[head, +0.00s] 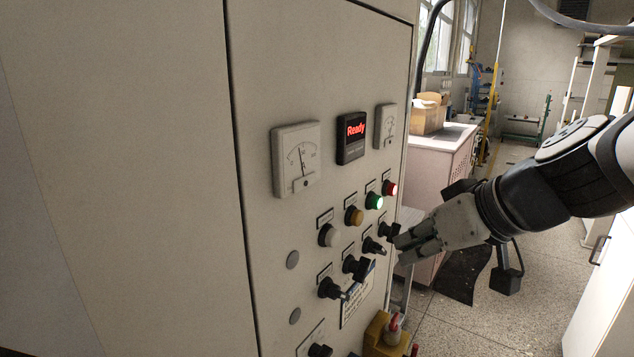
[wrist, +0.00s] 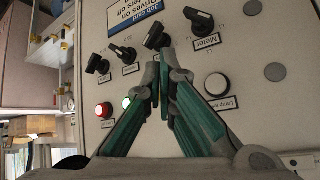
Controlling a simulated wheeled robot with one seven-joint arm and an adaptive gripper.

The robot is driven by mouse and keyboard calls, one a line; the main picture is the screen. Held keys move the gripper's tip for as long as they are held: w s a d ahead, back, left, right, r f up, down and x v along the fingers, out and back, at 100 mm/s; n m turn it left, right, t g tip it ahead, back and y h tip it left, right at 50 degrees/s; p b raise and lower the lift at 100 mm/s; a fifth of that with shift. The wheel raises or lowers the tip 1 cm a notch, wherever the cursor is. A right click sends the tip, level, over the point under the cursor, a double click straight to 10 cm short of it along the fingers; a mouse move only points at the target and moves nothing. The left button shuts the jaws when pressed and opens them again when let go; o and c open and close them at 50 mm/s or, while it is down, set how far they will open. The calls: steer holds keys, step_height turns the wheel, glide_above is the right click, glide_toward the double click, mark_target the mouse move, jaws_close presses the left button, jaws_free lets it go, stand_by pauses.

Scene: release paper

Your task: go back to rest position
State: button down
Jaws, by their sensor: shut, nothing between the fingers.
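My gripper (head: 402,249) reaches in from the right in the head view, close in front of the control panel (head: 262,245). In the wrist view my gripper (wrist: 161,68) shows two teal fingers with their tips together and nothing between them. The tips are near a row of black knobs, just below one black knob (wrist: 155,36); I cannot tell whether they touch it. The panel has a display (head: 353,138) reading "Ready" in red. A green lamp (head: 374,202) and a red lamp (head: 390,188) are lit.
Two gauges, one large (head: 298,158) and one small (head: 386,126), flank the display. A yellow box with a red switch (head: 392,328) sits low on the panel. A workbench (head: 440,165) with cardboard boxes stands behind. Open floor (head: 470,325) lies right of the panel, below my arm.

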steer(key=s+d+f+m+g+h, duration=0.1)
steer(key=s+d+m+h, duration=0.1)
steer(key=s, duration=0.5)
steer(key=s+d+f+m+g+h, duration=0.1)
steer(key=s+d+m+h, duration=0.1)
steer(key=s, duration=0.6)
steer(key=shift+s+d+h, duration=0.25)
steer(key=shift+d+h, duration=0.15)
steer(key=shift+h, duration=0.1)
steer(key=shift+f, duration=0.1)
